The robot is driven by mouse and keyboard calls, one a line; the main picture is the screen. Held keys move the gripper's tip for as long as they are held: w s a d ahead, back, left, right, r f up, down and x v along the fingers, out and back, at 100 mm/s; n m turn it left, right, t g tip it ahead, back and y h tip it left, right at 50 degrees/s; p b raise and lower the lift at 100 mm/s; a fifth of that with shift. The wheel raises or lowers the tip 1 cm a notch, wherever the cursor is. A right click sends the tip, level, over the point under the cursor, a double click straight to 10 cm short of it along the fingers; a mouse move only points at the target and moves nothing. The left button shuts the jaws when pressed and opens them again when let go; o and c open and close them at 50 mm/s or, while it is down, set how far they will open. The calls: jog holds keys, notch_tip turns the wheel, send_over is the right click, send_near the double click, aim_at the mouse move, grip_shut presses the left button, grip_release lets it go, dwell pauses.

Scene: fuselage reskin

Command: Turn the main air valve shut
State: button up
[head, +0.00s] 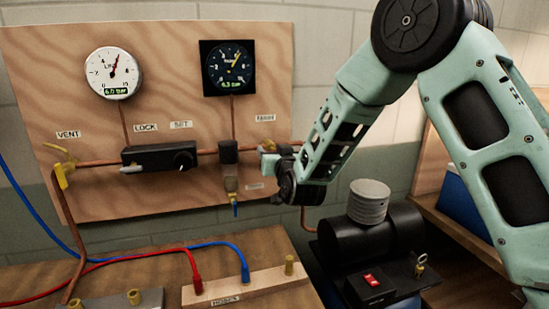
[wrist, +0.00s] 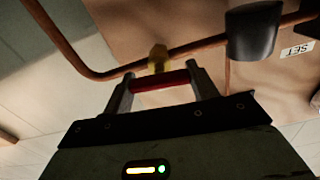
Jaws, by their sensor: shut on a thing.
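The main air valve is a brass body (head: 268,146) on the copper pipe at the panel's right side, partly hidden by my gripper in the head view. The wrist view shows its brass part (wrist: 158,58) and a red handle (wrist: 163,82) lying crosswise to my fingers. My gripper (wrist: 161,84) is shut on the red handle, with one grey finger at each end of it. In the head view my gripper (head: 274,160) meets the valve from the right. The handle cannot be made out in the head view.
A regulator with a bowl (head: 229,170) hangs just left of the valve. Left along the pipe are a black lock box (head: 160,158) and a yellow vent valve (head: 62,170). The white gauge (head: 114,73) and black gauge (head: 228,67) read about 6. A black compressor (head: 370,235) stands below my arm.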

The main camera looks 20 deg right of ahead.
jog(key=m+b, duration=0.1)
jog(key=b, duration=0.1)
jog(key=m+b, duration=0.2)
jog(key=b, duration=0.1)
jog(key=m+b, duration=0.2)
jog(key=b, duration=0.1)
jog(key=shift+d+f, duration=0.1)
jog(key=shift+f, duration=0.2)
jog(key=m+b, duration=0.4)
jog(key=b, duration=0.3)
jog(key=shift+d+m, duration=0.1)
jog(key=shift+m, duration=0.2)
jog(key=m+b, duration=0.5)
jog(key=b, duration=0.1)
jog(key=shift+b, duration=0.4)
jog(key=shift+r+m+b, duration=0.1)
jog(key=shift+m+b, duration=1)
jog(key=shift+b, duration=0.15)
jog(key=o, duration=1)
